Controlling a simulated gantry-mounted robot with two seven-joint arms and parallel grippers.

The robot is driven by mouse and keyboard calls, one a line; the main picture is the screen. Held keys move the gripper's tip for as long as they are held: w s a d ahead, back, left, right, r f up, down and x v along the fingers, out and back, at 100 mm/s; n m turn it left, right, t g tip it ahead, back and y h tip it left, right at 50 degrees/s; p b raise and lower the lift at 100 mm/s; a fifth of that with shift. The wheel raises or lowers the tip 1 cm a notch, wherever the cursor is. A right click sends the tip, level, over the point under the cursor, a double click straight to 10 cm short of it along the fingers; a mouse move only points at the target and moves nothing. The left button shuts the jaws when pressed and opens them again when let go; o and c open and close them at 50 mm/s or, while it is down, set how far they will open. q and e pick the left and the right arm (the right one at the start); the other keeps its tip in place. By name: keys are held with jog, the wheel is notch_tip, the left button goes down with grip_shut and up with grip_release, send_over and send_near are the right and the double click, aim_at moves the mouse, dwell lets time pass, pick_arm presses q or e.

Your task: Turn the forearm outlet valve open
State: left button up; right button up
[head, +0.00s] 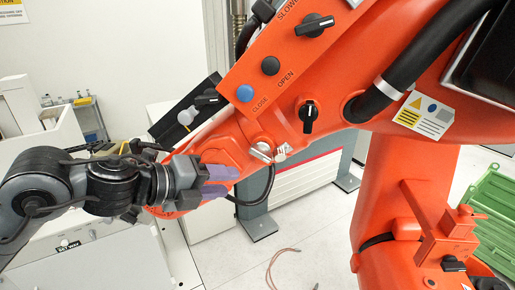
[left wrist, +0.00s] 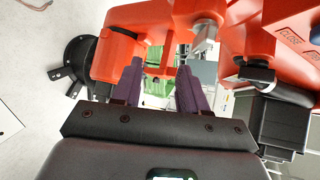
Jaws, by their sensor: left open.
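The large orange robot arm (head: 345,65) fills the upper middle of the head view. A small silver fitting with a lever-like end (head: 264,152), which looks like the outlet valve, sits on the underside of its forearm. It seems to show also in the left wrist view (left wrist: 205,38), above the right finger. My left gripper (head: 228,181) has purple fingers, open and empty, just left of and below the fitting, apart from it. In the left wrist view the gripper (left wrist: 159,72) has a clear gap between its fingers. My right gripper is not in view.
The forearm carries a blue button (head: 245,93), a black button (head: 270,66) and black knobs (head: 308,115). A black hose (head: 267,187) hangs below the forearm. A green crate (head: 492,215) stands at the right. The floor below the forearm is mostly open, with a thin cable (head: 276,262).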

pick_arm(q)
send_near(257, 155)
jog(key=f, duration=0.1)
jog(key=shift+m+t, duration=0.3)
jog(key=p+x, duration=0.1)
jog(key=x, duration=0.2)
jog(key=p+x, duration=0.1)
jog(key=x, duration=0.1)
jog(key=p+x, duration=0.1)
jog(key=x, duration=0.2)
jog(key=shift+w+d+r+p, duration=0.15)
jog(key=shift+d+r+p, duration=0.1)
jog(key=shift+d+p, duration=0.2)
jog(key=shift+w+d+f, duration=0.35)
jog(key=shift+w+d, duration=0.05)
jog(key=shift+d, duration=0.05)
